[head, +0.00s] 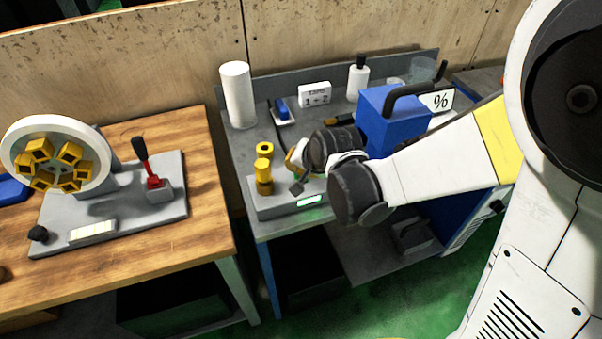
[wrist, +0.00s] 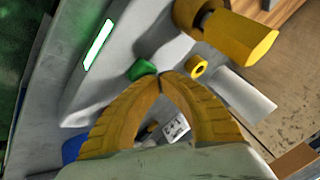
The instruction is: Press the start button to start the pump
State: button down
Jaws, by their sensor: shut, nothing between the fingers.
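The green button (wrist: 141,69) shows in the wrist view on a light grey panel (wrist: 140,30), just left of my fingertips. In the head view I cannot make it out; my gripper hides that area. My gripper (wrist: 160,76) has its two yellow ribbed fingers shut with their tips together and nothing between them. The tips look very close to the button; I cannot tell whether they touch it. In the head view my gripper (head: 297,186) points down over the grey control box (head: 265,206) at the bench's front. A lit display (head: 309,200) is on the box's front, also in the wrist view (wrist: 98,45).
A yellow upright fitting (head: 264,176) stands on the box, left of my gripper; it looms at top right in the wrist view (wrist: 238,36). A wooden table (head: 195,235) stands left.

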jog(key=shift+r, duration=0.15)
jog(key=shift+r+p, duration=0.75)
jog(key=shift+r, duration=0.1)
jog(key=shift+r+p, duration=1.95)
jog(key=shift+r, duration=0.55)
